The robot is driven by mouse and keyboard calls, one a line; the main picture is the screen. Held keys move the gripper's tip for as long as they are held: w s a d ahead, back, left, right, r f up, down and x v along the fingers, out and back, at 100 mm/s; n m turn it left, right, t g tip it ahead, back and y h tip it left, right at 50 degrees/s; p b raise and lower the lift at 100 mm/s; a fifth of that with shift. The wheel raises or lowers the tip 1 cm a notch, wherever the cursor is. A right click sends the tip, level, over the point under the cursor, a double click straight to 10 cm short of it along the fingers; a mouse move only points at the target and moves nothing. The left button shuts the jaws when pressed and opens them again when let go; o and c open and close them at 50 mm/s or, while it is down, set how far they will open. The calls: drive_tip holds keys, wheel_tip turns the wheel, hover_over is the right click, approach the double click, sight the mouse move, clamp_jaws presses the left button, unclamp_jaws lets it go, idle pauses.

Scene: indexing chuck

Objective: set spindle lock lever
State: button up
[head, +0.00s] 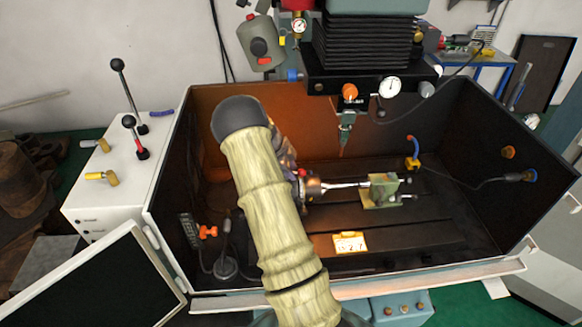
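Two black-knobbed levers stand on the white cabinet at the left: a long lever (127,92) and a shorter lever with a red base (135,138). They lean up and left. A small red knob (302,173) shows beside the chuck (313,187) inside the machine. I cannot tell which of these is the spindle lock lever. My pale ribbed arm reaches over the front of the machine and bends down behind itself. A small dark, shiny part of its far end shows close to the chuck; my fingertips are hidden, so contact and opening cannot be seen.
A shaft runs from the chuck to a green tailstock (383,190). The spindle head (368,70) with gauges hangs above. Dark walls enclose the bed; an open door panel (95,280) is at front left.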

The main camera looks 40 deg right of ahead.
clamp_jaws()
